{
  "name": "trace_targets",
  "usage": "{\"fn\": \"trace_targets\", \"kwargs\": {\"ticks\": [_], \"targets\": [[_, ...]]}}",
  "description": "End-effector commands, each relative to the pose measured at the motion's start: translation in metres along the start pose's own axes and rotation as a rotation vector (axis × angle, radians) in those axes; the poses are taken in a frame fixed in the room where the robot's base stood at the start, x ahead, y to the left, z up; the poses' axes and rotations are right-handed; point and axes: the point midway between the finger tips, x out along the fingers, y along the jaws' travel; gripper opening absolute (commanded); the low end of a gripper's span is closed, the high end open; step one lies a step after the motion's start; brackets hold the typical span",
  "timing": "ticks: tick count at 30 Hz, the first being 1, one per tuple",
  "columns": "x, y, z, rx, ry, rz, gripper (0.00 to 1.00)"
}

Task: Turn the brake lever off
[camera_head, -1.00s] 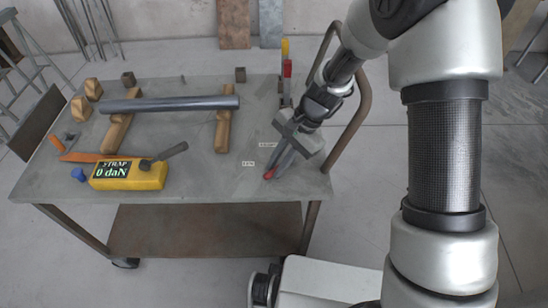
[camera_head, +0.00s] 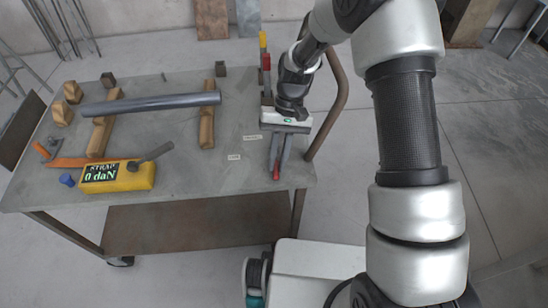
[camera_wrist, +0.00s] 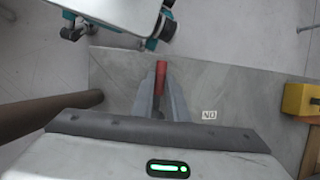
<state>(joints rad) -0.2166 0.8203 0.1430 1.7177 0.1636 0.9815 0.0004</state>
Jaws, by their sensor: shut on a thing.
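The brake lever shows its red end (camera_head: 276,175) near the front right corner of the table; it also shows in the wrist view (camera_wrist: 160,78). My gripper (camera_head: 279,168) points down at the table, and its two fingers (camera_wrist: 159,85) are shut on the red lever end, one on each side. The rest of the lever is hidden behind my gripper. Two small white labels lie on the table left of the lever: a front one (camera_head: 234,157) and a rear one (camera_head: 252,138). The wrist view shows one label (camera_wrist: 209,116), upside down.
A yellow strap gauge (camera_head: 118,177) reading 0 daN and a grey tube (camera_head: 150,104) on wooden blocks lie on the table (camera_head: 195,175), left of my gripper. A curved brown rail (camera_head: 334,105) stands close on the right. Upright yellow and red handles (camera_head: 265,58) stand behind.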

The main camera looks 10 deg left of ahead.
Motion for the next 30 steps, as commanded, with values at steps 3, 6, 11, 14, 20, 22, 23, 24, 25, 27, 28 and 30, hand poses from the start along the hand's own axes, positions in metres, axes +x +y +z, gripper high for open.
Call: {"fn": "trace_targets", "kwargs": {"ticks": [3, 6, 11, 14, 20, 22, 23, 24, 25, 27, 28, 30], "targets": [[-0.0013, 0.0022, -0.0003, -0.034, -0.006, 0.015, 0.0], [-0.0016, 0.0033, -0.0007, -0.053, -0.009, 0.023, 0.0], [-0.0017, 0.0043, -0.0009, -0.068, -0.012, 0.029, 0.0], [-0.0017, 0.0045, -0.0009, -0.07, -0.012, 0.03, 0.0], [-0.0017, 0.0047, -0.0009, -0.069, -0.012, 0.03, 0.0], [-0.0017, 0.0048, -0.0009, -0.069, -0.012, 0.03, 0.17], [-0.0017, 0.0048, -0.0009, -0.069, -0.012, 0.03, 0.22], [-0.0017, 0.0048, -0.0008, -0.068, -0.012, 0.03, 0.29], [-0.0016, 0.0047, -0.0008, -0.068, -0.012, 0.029, 0.33], [-0.0015, 0.0045, -0.0007, -0.068, -0.013, 0.029, 0.33], [-0.0014, 0.0044, -0.0007, -0.067, -0.013, 0.029, 0.33], [-0.0013, 0.0042, -0.0006, -0.067, -0.013, 0.029, 0.33]]}}
